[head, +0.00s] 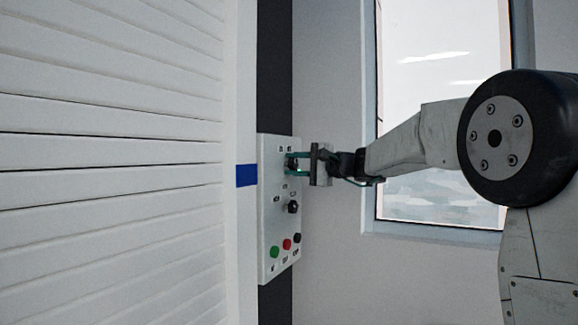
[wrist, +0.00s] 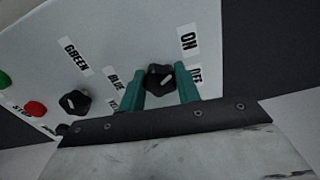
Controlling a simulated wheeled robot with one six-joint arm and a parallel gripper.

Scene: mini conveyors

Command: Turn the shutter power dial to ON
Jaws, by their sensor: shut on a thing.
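The shutter power dial (wrist: 158,76) is a black knob on the white control panel (head: 268,215), beside the ON label (wrist: 187,40) and a partly covered OFF label (wrist: 196,74). My gripper (wrist: 161,72) has its two teal fingers on either side of this dial and is shut on it. A small pale mark shows on the knob, but I cannot tell surely which label it points to.
A second black dial (head: 293,207) sits lower, with GREEN (wrist: 75,56), BLUE and YELLOW labels near it. Below are green (head: 275,252), red (head: 287,244) and black (head: 297,238) buttons. A white slatted shutter (head: 110,170) stands left, a window (head: 440,60) right.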

